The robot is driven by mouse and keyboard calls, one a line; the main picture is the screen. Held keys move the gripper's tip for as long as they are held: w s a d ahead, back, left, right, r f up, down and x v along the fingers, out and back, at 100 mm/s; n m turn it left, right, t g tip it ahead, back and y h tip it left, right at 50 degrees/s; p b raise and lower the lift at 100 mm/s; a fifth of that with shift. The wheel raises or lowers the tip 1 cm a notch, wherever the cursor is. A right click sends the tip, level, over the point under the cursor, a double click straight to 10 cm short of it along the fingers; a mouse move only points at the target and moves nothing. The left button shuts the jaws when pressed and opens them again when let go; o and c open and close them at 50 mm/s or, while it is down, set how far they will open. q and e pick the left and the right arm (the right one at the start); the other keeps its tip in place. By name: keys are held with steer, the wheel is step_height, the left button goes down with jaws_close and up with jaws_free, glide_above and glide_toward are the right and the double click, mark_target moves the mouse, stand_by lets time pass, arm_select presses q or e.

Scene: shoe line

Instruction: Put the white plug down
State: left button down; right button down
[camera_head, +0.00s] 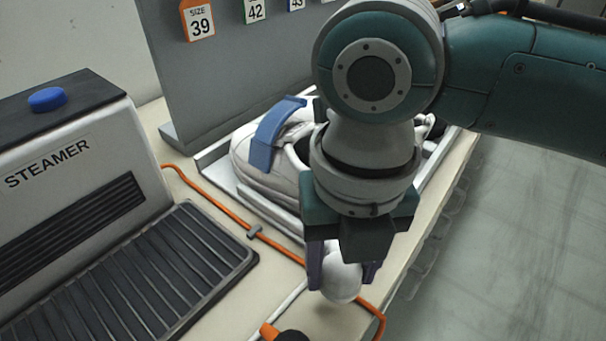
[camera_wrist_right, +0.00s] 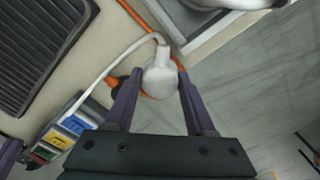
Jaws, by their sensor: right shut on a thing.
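The white plug (camera_head: 341,281) is between the fingers of my right gripper (camera_head: 342,268), over the bench near its right edge. In the right wrist view, the right gripper (camera_wrist_right: 159,85) is shut on the plug (camera_wrist_right: 160,70). A white cable (camera_wrist_right: 118,62) runs from its far end toward the lower left. I cannot tell whether the plug touches the bench. A purple finger-like piece (camera_wrist_right: 9,152) at the left edge of the wrist view looks like part of my left gripper; its opening is hidden.
A steamer (camera_head: 70,170) with a ribbed black plate stands left. A white shoe (camera_head: 262,175) with a blue strap lies in a tray behind the gripper. An orange cable (camera_head: 215,203) crosses the bench. A strip with coloured sockets (camera_wrist_right: 70,125) is at lower left.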

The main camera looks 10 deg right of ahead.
mark_target(338, 290)
arm_select(q)
steer(key=shift+f+b, duration=0.5)
steer(key=shift+f, duration=0.05)
arm_select(e)
steer(key=shift+f, duration=2.3)
arm_select(q)
steer(key=shift+d+f, duration=0.1)
steer(key=shift+f, duration=0.05)
arm_select(e)
steer(key=shift+f, duration=0.25)
steer(key=shift+c, duration=1.2)
jaws_free()
steer(key=shift+r, duration=0.1)
